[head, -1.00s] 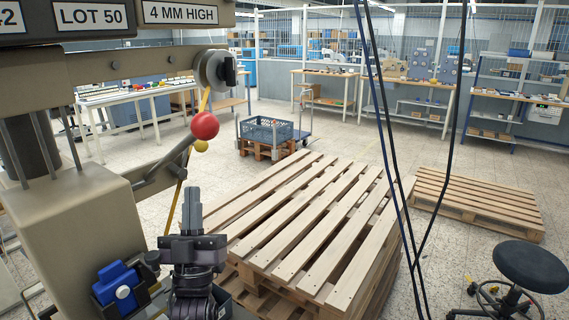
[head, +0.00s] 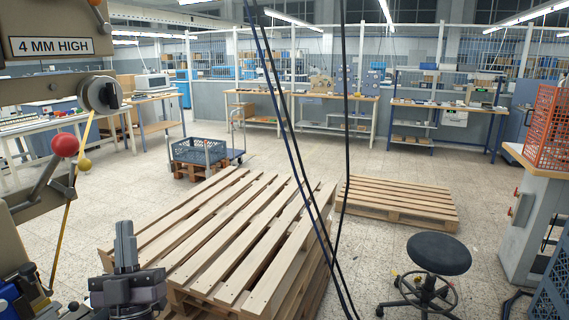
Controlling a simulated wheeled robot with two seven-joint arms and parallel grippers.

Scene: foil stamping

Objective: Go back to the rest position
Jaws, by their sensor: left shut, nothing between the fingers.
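My left gripper (head: 125,243) shows at the lower left of the head view, pointing up, with its fingers shut together and nothing between them. It is just to the right of the stamping machine (head: 25,225) and in front of the near pallet stack's left corner. The machine carries a red ball knob (head: 65,146) on a lever and a label reading 4 MM HIGH. My right gripper is not in view.
A wooden pallet stack (head: 225,240) fills the middle, with a lower pallet (head: 395,200) behind it. A black stool (head: 438,254) stands at the right front. Dark cables (head: 345,120) hang across the middle. A cart with a blue-grey crate (head: 200,151) stands further back.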

